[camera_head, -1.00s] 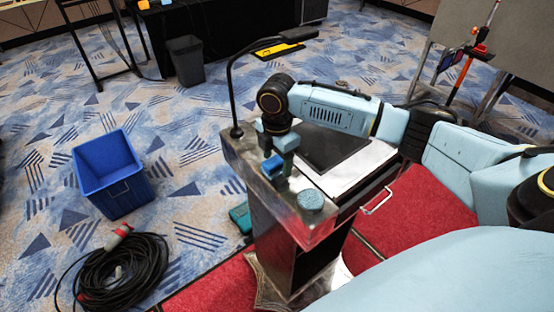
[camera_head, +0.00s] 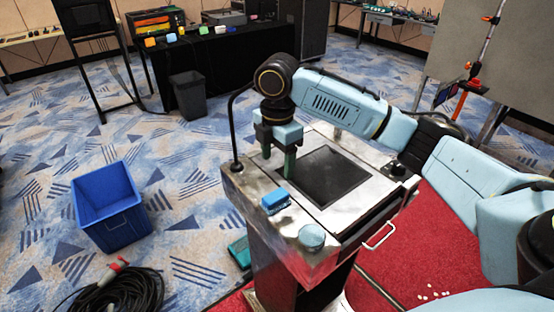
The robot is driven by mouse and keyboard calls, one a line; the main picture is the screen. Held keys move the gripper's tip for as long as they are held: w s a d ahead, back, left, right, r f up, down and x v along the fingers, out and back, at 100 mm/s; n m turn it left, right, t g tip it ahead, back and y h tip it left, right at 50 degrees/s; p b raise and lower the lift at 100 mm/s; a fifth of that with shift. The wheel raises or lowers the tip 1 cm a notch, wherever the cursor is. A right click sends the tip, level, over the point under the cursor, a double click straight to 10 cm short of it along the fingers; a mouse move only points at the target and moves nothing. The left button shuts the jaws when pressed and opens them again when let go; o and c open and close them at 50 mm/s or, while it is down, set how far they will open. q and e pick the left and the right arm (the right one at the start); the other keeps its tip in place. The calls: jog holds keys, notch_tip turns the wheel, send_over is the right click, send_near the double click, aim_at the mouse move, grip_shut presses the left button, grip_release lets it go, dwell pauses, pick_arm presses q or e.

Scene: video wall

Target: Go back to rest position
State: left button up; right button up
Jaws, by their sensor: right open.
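My right gripper (camera_head: 279,165) hangs above the podium's metal top (camera_head: 239,187), with its fingers pointing down, apart and empty. A small blue block (camera_head: 275,202) lies on the podium's front left edge, below and in front of the fingers, apart from them. A round light-blue disc (camera_head: 311,237) lies at the near corner of the podium. My right arm reaches in from the right. My left gripper is not in view.
A dark panel (camera_head: 333,176) is set in the podium top. A thin black microphone stem (camera_head: 232,120) rises at its left. A blue bin (camera_head: 110,207) and a coiled black cable (camera_head: 120,291) are on the carpet at left. A black-draped table (camera_head: 222,57) stands behind.

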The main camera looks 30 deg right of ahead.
jog(key=s+a+f+m+t+y, duration=0.2)
jog(key=s+a+f+m, duration=0.3)
jog(key=s+a+f, duration=0.85)
jog(key=s+d+f+m+t+h, duration=0.1)
jog(key=s+d+f+m, duration=0.15)
jog(key=s+m, duration=0.35)
jog(key=s+d+f+m+t+h, duration=0.1)
jog(key=s+d+f+m, duration=0.1)
jog(key=s+d+m, duration=0.35)
notch_tip(320, 180, down, 28)
jog(key=s+a+f+g+b, duration=0.1)
jog(key=s+a+g+b, duration=0.15)
jog(key=b, duration=0.35)
jog(key=s+d+f+b, duration=0.1)
jog(key=s+f+b, duration=0.1)
jog(key=s+f, duration=0.6)
jog(key=s+d+f+b, duration=0.2)
jog(key=s+f, duration=0.6)
jog(key=f, duration=0.4)
jog(key=shift+s+f+b, duration=0.15)
jog(key=shift+f+b, duration=0.2)
jog(key=shift+b, duration=0.1)
